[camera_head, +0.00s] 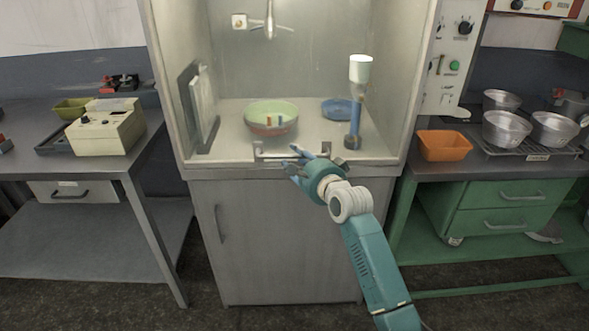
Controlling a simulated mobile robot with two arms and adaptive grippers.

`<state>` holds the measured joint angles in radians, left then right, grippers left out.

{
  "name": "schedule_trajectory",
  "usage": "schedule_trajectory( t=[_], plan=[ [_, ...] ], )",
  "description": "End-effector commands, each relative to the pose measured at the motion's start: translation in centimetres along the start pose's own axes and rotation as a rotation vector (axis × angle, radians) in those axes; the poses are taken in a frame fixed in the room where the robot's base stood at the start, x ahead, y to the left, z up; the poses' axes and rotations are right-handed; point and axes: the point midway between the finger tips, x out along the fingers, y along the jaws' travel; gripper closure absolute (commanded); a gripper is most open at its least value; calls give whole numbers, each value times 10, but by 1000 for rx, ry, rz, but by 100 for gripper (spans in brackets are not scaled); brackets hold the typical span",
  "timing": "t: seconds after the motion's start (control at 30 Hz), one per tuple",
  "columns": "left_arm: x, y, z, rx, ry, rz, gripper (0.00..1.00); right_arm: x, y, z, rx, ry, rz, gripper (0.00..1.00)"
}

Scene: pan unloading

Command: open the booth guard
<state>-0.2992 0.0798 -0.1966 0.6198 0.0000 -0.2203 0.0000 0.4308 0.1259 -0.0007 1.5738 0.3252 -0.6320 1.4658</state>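The grey booth (165,85) stands in the middle of the head view on a cabinet. A clear guard seems to cover its front, though the pane is hard to make out. A metal handle (264,156) runs across the lower front of the opening. My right gripper (294,160) is at the right part of this handle, its fingers spread. The fingers hide part of the handle, and I cannot tell whether they touch it. My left gripper is not in view.
Inside the booth are a green and red bowl (270,121), a blue dish (337,109) and a white-topped bottle (360,70). An orange bin (443,146) and metal pans (506,128) sit on the right bench. A beige device (104,128) sits on the left table.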

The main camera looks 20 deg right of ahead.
Motion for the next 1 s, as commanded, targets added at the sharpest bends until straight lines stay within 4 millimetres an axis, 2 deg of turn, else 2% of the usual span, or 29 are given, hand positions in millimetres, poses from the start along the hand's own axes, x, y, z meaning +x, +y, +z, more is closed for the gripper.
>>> schedule_trajectory(
  t=[0.03,0.1,0.43,0.47,0.6,0.63,0.87,1.0],
  plan=[
    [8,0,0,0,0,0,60,5,2,-1,-1,0,-1,64],
    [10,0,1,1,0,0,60,9,1,-1,-1,1,-1,64],
    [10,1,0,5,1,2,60,11,-1,0,-1,1,0,64],
    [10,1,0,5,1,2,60,11,-1,0,-1,1,0,68],
    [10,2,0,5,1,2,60,11,-1,0,-1,1,0,96],
    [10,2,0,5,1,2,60,11,-1,0,-1,1,0,100],
    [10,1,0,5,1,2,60,12,-2,0,-1,1,0,100],
    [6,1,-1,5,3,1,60,16,-12,0,0,1,-3,100]
  ],
)
